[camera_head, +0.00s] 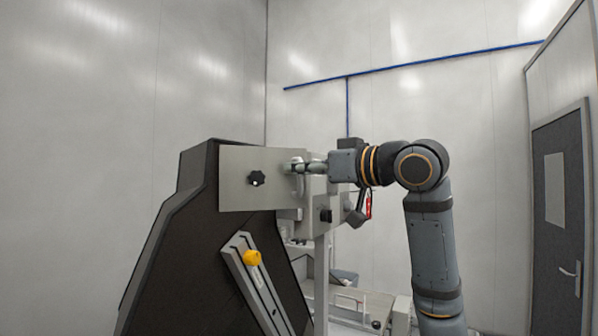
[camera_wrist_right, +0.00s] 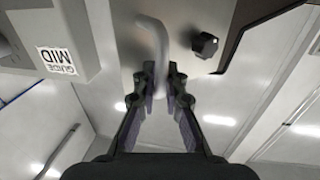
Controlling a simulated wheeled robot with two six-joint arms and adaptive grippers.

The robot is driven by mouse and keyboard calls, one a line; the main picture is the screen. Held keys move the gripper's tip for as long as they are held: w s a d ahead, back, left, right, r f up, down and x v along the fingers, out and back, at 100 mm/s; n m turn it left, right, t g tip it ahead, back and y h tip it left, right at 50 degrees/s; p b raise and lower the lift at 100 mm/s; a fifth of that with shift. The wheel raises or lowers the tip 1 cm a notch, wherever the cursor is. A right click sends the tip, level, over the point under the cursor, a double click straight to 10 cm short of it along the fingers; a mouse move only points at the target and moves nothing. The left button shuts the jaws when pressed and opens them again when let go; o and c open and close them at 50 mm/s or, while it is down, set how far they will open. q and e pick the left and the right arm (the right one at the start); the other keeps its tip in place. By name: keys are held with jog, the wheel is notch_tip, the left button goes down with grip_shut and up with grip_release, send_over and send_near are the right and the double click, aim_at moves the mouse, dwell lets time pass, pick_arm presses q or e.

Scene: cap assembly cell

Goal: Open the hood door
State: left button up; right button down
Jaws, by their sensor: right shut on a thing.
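A flat light-grey panel (camera_head: 235,190), which looks like the hood door, sits at the upper end of a dark sloped machine housing (camera_head: 185,255). It carries a black knob (camera_head: 256,179) and, at its right end, a pale bar handle (camera_head: 298,186). My right gripper (camera_head: 300,167) reaches in from the right and is shut on the handle. In the right wrist view the curved handle (camera_wrist_right: 155,38) runs between the two fingers (camera_wrist_right: 161,88), with the black knob (camera_wrist_right: 205,44) to its right. My left gripper is not in view.
A grey box with a "GUIDE MID" label (camera_wrist_right: 62,60) stands left of the fingers in the wrist view. A slotted bracket with a yellow knob (camera_head: 252,258) is on the housing. A grey post (camera_head: 321,270) stands below my gripper. A dark room door (camera_head: 560,200) is far right.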

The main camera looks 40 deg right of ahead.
jog(key=shift+s+r, duration=0.1)
jog(key=shift+r, duration=0.15)
jog(key=c, duration=1.6)
grip_release()
jog(key=shift+o, duration=0.9)
jog(key=shift+a, duration=0.3)
jog(key=shift+d, duration=0.15)
